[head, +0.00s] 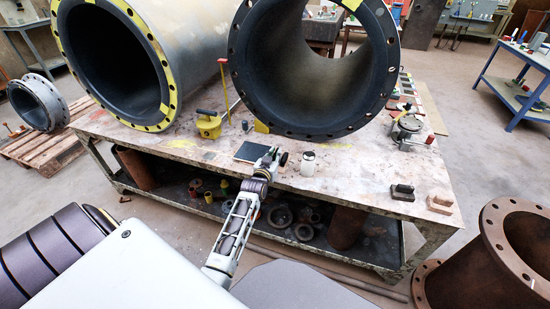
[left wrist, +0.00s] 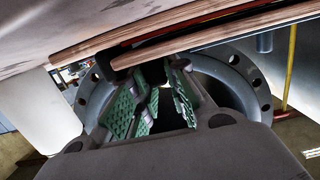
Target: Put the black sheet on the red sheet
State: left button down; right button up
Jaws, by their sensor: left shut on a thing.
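The black sheet (head: 250,151) shows in the head view as a small dark rectangle at the front middle of the table. My left gripper (head: 272,157) is at its right end, shut on it. I cannot tell whether the sheet touches the table or is just above it. In the left wrist view, the green-padded fingers (left wrist: 150,92) are close to brown-edged layers across the top, and the grip itself is partly hidden. My right gripper is not in view.
Two large flanged pipes (head: 320,125) stand on the table behind the sheet. Brown blocks (head: 440,205) lie near the right corner.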

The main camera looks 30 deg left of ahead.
pick_arm(q)
jog(key=shift+f, duration=0.15)
jog(key=c, duration=1.7)
grip_release()
jog(key=shift+f, duration=0.1)
jog(key=shift+s+d+r, duration=0.1)
jog(key=shift+s+r, duration=0.05)
jog(key=shift+r, duration=0.05)
